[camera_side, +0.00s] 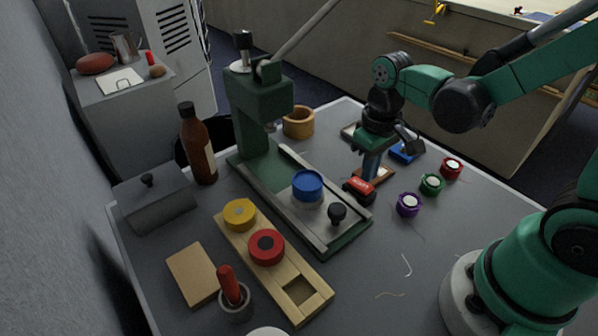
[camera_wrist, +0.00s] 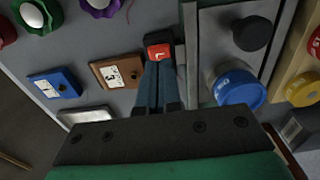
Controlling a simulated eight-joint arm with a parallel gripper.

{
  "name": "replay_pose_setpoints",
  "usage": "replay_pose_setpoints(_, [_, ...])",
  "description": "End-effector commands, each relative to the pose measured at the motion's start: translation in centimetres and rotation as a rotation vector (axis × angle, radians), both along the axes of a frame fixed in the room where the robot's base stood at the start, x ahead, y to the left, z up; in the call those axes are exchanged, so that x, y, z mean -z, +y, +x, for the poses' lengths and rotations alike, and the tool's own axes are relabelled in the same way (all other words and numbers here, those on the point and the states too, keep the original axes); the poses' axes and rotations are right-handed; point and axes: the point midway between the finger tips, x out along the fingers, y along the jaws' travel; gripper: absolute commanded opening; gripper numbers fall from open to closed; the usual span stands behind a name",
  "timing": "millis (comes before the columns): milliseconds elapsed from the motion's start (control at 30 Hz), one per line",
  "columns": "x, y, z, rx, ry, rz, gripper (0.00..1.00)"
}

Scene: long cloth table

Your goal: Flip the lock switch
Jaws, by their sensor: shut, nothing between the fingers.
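The lock switch is a small red rocker (camera_side: 360,186) on a black base, beside the right edge of the green press. In the wrist view the red switch (camera_wrist: 158,51) shows a pale letter like an L. My gripper (camera_side: 368,172) points down just behind the switch in the side view. In the wrist view my closed fingertips (camera_wrist: 161,64) are right at the near edge of the red rocker. The fingers are together and hold nothing. I cannot tell whether they touch the switch.
A brown plate (camera_wrist: 118,71) and a blue plate (camera_wrist: 53,83) lie beside the fingers. Purple (camera_side: 408,205), green (camera_side: 431,184) and red (camera_side: 451,168) knobs stand to the right. The green press (camera_side: 262,110), with a blue disc (camera_side: 307,184) and black knob (camera_side: 337,212), stands left.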

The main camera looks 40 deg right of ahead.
Motion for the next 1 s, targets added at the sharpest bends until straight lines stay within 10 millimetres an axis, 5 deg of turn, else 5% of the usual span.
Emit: replay_pose_setpoints(1000, [0.61,0.00,0.04,0.000,0.000,0.000,0.00])
